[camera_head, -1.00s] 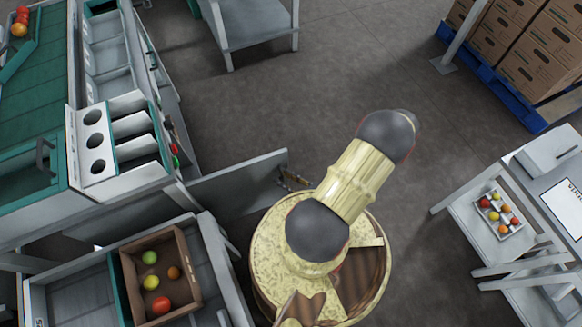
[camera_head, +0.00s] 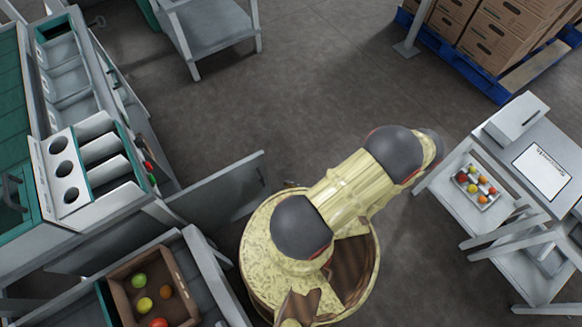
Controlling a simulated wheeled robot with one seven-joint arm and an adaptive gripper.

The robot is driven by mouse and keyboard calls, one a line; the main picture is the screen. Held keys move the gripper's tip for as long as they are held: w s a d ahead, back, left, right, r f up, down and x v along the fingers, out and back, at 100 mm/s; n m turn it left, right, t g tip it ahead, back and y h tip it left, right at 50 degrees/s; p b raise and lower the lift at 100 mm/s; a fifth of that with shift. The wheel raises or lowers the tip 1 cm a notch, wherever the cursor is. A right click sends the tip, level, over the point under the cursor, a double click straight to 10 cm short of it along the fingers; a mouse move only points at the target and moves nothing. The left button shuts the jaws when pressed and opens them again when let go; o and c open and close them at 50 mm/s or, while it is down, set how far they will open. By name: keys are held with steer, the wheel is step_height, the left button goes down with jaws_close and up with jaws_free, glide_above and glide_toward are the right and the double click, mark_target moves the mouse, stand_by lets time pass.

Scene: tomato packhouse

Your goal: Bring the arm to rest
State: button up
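My arm stands at the bottom centre of the head view, yellow with dark grey joints. It reaches up and to the right from my round base, over open floor. Its far visible end is a dark joint that points away from me. My gripper is not in view; whether it holds anything cannot be seen. No part of the visible arm appears to touch the furniture.
A brown box (camera_head: 194,287) with several tomatoes stands at lower left, below the grading machine (camera_head: 70,217). A pallet of cartons (camera_head: 505,42) stands at upper right. The middle floor (camera_head: 330,95) is clear.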

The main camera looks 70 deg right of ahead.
steer(key=shift+s, duration=0.45)
stand_by(0.4)
